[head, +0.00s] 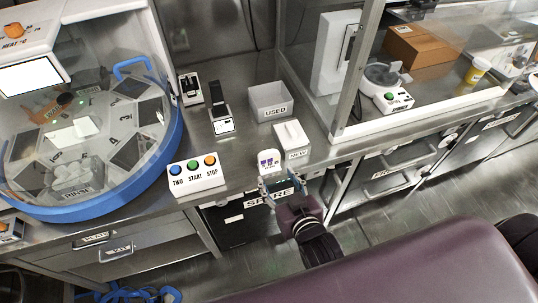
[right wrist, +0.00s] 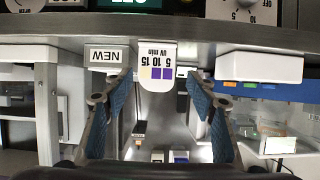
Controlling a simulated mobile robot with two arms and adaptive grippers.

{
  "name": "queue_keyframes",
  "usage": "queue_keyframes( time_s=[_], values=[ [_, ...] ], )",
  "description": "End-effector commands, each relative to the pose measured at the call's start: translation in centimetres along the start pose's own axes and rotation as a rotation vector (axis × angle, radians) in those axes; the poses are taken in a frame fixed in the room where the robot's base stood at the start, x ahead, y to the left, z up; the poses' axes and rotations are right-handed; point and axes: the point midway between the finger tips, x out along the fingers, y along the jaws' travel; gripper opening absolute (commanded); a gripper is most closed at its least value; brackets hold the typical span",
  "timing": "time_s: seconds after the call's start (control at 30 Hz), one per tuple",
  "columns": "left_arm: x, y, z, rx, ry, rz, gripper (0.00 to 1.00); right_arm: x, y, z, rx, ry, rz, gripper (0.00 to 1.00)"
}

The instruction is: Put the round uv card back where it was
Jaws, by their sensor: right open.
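The round uv card (head: 268,161) is a small white card with a rounded end and purple squares. In the head view it is at the front of the bench, left of the NEW box. In the right wrist view the card (right wrist: 157,78) appears upside down, printed "5 10 15 UV min", centred between the fingers. My right gripper (head: 279,187) is open at the bench's front edge, just in front of the card. Its blue-padded fingers (right wrist: 157,100) stand apart on either side of the card, with visible gaps. My left gripper is not in view.
The NEW box (head: 292,142) and grey USED bin (head: 270,101) stand behind the card. A button box (head: 196,175) is to its left, with a black-strapped device (head: 221,120) behind. A glass-fronted hood (head: 345,75) is at right, a blue-rimmed round machine (head: 170,150) at left.

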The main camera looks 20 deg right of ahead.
Motion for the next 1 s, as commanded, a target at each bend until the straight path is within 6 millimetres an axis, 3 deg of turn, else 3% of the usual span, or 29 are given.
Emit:
queue_keyframes(
  time_s=[0.03, 0.17, 0.7, 1.0],
  values=[
    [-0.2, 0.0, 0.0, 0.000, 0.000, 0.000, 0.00, -0.3, 0.2, -1.0, 0.003, 0.013, 0.006, 0.52],
    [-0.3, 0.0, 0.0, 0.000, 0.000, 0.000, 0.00, 0.2, 0.4, -1.7, 0.004, 0.024, 0.010, 0.52],
    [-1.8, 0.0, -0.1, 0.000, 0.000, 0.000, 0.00, 6.6, 0.6, -1.9, 0.003, 0.023, 0.009, 0.52],
    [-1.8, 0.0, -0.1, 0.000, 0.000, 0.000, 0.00, 7.3, 0.6, -1.8, 0.004, 0.022, 0.008, 0.52]
  ],
)
